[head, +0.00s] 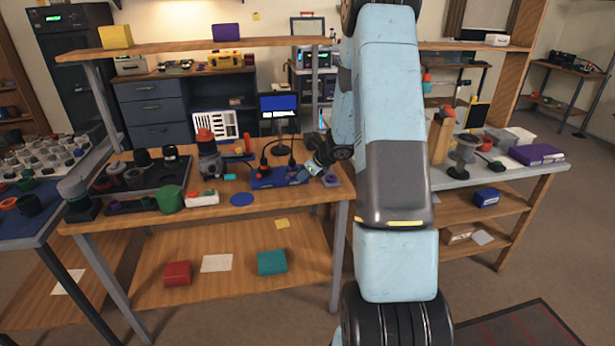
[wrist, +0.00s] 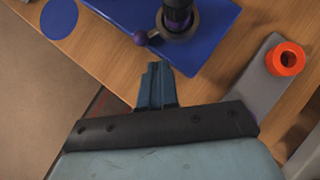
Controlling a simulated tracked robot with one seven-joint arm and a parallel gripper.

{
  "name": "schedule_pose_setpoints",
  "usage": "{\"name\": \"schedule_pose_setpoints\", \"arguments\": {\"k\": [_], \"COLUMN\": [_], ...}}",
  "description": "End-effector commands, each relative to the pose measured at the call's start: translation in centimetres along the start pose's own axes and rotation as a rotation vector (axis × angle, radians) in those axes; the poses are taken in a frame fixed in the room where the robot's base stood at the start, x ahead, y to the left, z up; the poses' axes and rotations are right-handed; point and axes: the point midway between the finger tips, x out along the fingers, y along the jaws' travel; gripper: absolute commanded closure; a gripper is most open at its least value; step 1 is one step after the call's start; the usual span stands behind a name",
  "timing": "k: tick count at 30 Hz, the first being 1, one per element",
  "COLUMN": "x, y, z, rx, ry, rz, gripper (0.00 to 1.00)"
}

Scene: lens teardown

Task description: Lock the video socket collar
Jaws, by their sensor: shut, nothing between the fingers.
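In the wrist view a black plug with a purple band (wrist: 178,14) stands in a socket on a blue base plate (wrist: 206,48). A grey ring collar (wrist: 184,30) surrounds the plug's foot. A purple ball knob (wrist: 140,37) sticks out from the collar on the left. My gripper (wrist: 155,72) is shut and empty, with its tips just below the knob and apart from it. In the head view the blue base (head: 268,180) carries two black plugs with cables, and my gripper (head: 312,170) is at its right end. I cannot read any socket label.
A grey plate with an orange ring (wrist: 287,58) lies right of the base. A blue disc (wrist: 60,18) lies left on the bench. A small monitor (head: 279,103) stands behind the base. A green cylinder (head: 170,199) and a red-topped device (head: 207,150) stand further left.

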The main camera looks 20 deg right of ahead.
Motion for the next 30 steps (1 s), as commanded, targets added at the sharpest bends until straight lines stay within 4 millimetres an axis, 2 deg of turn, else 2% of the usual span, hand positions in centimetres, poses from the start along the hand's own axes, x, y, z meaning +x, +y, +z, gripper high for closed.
{"name": "schedule_pose_setpoints", "arguments": {"k": [8,14,19,30], "x": [0.0,-0.9,-2.5,-8.3], "y": [0.0,0.5,1.5,3.0], "z": [0.0,-0.7,-1.8,-1.3], "rx": [0.0,0.001,-0.001,-0.002], "ry": [0.0,0.0,0.0,-0.001], "rz": [0.0,-0.001,0.001,-0.001], "gripper": [1.0,1.0,1.0,1.0]}}
